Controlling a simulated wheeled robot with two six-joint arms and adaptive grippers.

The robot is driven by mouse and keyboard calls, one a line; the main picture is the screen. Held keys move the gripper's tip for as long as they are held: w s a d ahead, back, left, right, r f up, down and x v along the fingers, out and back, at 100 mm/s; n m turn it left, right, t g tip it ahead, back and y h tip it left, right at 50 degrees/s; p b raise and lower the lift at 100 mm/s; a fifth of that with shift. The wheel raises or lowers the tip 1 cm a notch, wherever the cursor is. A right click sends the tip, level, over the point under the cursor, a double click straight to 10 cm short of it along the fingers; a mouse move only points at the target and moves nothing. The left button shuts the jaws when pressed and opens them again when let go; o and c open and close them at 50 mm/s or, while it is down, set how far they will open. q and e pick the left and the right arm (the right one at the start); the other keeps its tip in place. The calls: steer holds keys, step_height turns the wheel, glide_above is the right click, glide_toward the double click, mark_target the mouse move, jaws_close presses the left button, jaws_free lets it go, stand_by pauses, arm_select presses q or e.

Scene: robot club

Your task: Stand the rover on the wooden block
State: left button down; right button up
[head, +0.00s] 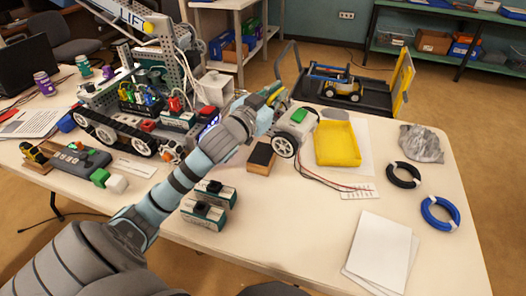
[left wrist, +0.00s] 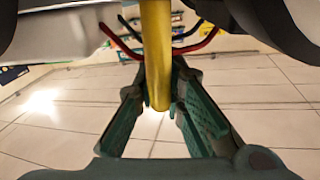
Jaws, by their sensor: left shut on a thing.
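The rover (head: 297,123) has a white body, a green top and dark-tyred wheels with pale hubs. It is just right of the wooden block (head: 261,158), a small block with a black top lying on the table. My left gripper (head: 272,96) is at the rover's upper left end and shut on it. In the left wrist view a yellow bar (left wrist: 157,60) of it runs between the teal fingers (left wrist: 160,95), with red and black wires behind. I cannot tell whether the rover's wheels touch the table. My right gripper is not in view.
A large tracked robot (head: 125,105) stands at the left. Two battery-like packs (head: 204,213) lie in front of the block. Cable coils (head: 440,213) and paper (head: 380,252) lie right.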

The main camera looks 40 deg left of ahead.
arm_select(q)
steer(key=w+a+r+n+g+y+b, duration=0.1)
steer(key=a+r+n+y+b, duration=0.3)
steer(key=a+r, duration=0.3)
steer(key=shift+n, duration=0.4)
step_height(320, 180, down, 14)
steer(key=b, duration=0.3)
step_height(320, 180, down, 6)
steer(key=b, duration=0.2)
steer(key=shift+r+b, duration=0.1)
steer(key=shift+b, duration=0.25)
steer(key=shift+f, duration=0.2)
steer(key=shift+f+b, duration=0.3)
steer(key=shift+f, duration=0.1)
